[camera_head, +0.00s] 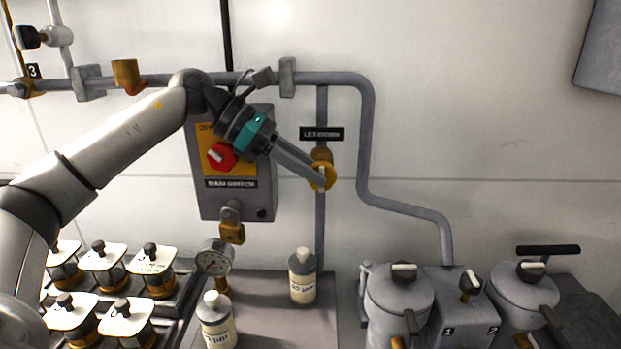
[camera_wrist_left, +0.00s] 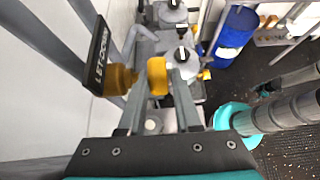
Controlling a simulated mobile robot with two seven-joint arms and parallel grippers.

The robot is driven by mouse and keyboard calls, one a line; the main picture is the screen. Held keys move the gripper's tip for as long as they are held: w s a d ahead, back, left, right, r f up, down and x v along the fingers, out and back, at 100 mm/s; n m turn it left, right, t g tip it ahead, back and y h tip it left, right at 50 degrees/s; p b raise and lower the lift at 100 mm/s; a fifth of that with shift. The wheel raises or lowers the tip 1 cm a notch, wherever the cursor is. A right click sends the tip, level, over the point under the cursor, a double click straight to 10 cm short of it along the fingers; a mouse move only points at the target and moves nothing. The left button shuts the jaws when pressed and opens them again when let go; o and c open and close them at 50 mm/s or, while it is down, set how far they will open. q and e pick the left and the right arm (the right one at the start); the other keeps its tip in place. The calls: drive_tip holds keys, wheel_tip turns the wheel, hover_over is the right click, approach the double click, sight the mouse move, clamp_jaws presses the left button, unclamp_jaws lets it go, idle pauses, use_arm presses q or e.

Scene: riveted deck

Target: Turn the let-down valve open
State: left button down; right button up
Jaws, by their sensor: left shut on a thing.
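The let-down valve (camera_head: 329,173) is a yellow-brass fitting on a thin vertical grey pipe, below a dark label plate (camera_head: 322,134). My left gripper (camera_head: 319,180) reaches it from the upper left, its long grey fingers shut on the valve's handle. In the left wrist view the yellow handle (camera_wrist_left: 157,75) shows between the two fingers, with the brass valve body (camera_wrist_left: 121,79) and the label (camera_wrist_left: 97,58) to its left. The fingers partly cover the valve in the head view, so its exact turn angle is hard to tell. My right gripper is not in view.
A grey box with a red knob (camera_head: 221,155) is on the wall behind my left wrist. Below are a gauge (camera_head: 214,257), two bottles (camera_head: 302,277), several lidded jars (camera_head: 103,262) and two grey pots (camera_head: 399,296). A blue drum (camera_wrist_left: 236,32) stands farther off.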

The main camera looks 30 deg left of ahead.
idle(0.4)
use_arm(q)
drive_tip(key=c, duration=0.6)
unclamp_jaws()
drive_tip(key=v, duration=0.7)
drive_tip(key=shift+a+r, duration=0.15)
drive_tip(key=shift+a, duration=0.05)
drive_tip(key=shift+s, duration=0.15)
